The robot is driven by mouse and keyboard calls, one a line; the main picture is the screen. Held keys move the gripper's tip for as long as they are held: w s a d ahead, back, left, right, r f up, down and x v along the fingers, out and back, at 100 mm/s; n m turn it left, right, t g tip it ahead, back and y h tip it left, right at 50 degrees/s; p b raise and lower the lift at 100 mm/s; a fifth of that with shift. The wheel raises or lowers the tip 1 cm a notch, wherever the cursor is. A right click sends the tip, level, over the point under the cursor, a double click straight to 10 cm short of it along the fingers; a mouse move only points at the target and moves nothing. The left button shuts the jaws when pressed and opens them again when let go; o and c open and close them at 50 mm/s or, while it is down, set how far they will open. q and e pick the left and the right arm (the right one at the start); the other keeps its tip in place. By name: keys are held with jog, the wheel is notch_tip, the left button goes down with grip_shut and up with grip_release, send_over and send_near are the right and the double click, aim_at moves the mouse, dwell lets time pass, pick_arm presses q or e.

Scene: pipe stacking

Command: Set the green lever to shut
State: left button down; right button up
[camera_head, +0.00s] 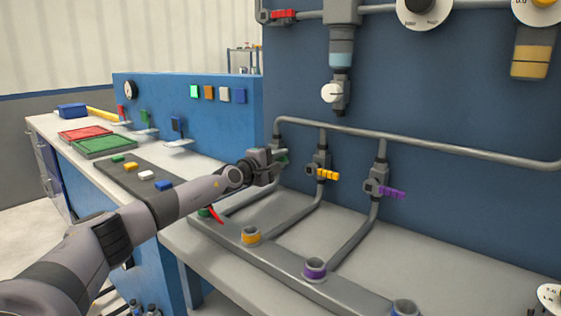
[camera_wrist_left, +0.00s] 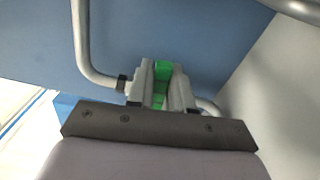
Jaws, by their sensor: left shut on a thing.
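The green lever (camera_head: 283,158) is on the leftmost valve of the pipe rack in the head view, mostly hidden by my gripper. My left gripper (camera_head: 277,160) is at this lever, with its fingers closed around it. In the left wrist view the green lever (camera_wrist_left: 162,73) shows between the two grey fingers of my left gripper (camera_wrist_left: 161,88). How far the lever is turned cannot be told, as the fingers and wrist cover much of it. My right gripper is not in view.
A yellow lever (camera_head: 328,175) and a purple lever (camera_head: 392,193) sit on the valves to the right. A grey manifold (camera_head: 285,266) runs along the bench. Red (camera_head: 85,132) and green trays (camera_head: 105,146) stand at left.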

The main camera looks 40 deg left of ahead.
pick_arm(q)
jog(key=shift+f+m, duration=0.1)
jog(key=shift+m, duration=0.2)
jog(key=shift+f+m+b, duration=0.15)
jog(key=shift+m+b, duration=0.25)
jog(key=c, duration=1.1)
grip_release()
jog(key=shift+s+p, duration=0.3)
jog(key=shift+p, duration=0.15)
jog(key=s+p, duration=0.5)
jog(key=s, duration=0.1)
jog(key=shift+s+d, duration=0.25)
jog(key=shift+s, duration=0.05)
jog(key=shift+f, duration=0.1)
